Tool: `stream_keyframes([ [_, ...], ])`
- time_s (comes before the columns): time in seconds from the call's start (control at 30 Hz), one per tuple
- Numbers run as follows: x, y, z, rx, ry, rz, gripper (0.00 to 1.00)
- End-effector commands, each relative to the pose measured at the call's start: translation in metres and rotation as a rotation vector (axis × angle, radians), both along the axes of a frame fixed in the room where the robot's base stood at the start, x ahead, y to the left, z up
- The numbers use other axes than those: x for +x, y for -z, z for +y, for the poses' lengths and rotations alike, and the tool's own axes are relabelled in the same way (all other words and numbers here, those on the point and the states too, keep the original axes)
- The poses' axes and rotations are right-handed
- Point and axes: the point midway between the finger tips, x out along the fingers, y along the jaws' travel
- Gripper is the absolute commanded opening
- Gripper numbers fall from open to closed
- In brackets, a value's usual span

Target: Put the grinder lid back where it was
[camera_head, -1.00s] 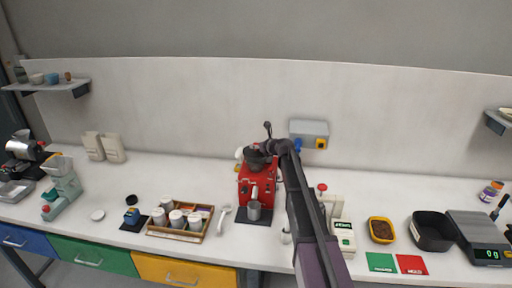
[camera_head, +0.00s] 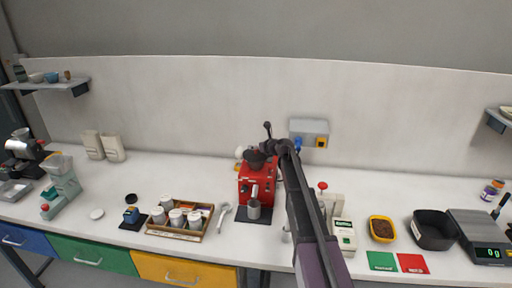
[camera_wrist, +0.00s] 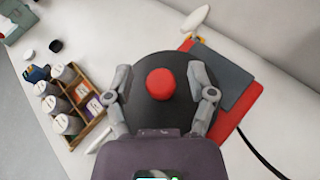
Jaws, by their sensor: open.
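The red grinder (camera_head: 257,186) stands on the counter near the middle, with a dark hopper (camera_head: 256,160) on top. In the wrist view a round dark lid (camera_wrist: 152,62) with a red knob (camera_wrist: 161,84) lies over the grinder's red body (camera_wrist: 243,104). My gripper (camera_wrist: 162,92) is open above the lid, with one finger on each side of the knob and gaps between them and it. In the head view my gripper (camera_head: 268,148) is at the hopper top and partly hides it. Whether the lid sits fully on the hopper cannot be told.
A metal cup (camera_head: 254,210) stands at the grinder's front. A wooden tray (camera_head: 181,232) with several jars is to the left. A wall box (camera_head: 309,128) is behind my arm. A white-and-green device (camera_head: 344,236) stands to the right.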

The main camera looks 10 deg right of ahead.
Motion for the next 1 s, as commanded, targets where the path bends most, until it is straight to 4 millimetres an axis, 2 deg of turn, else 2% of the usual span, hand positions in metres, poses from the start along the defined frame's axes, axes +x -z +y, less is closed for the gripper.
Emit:
stream_keyframes([
  [0.23, 0.0, -0.004, 0.0, 0.0, 0.0, 0.0, 0.71],
  [0.47, -0.002, -0.017, -0.001, 0.0, 0.001, 0.0, 0.71],
  [1.0, -0.077, -0.05, -0.043, 0.0, 0.001, 0.0, 0.71],
])
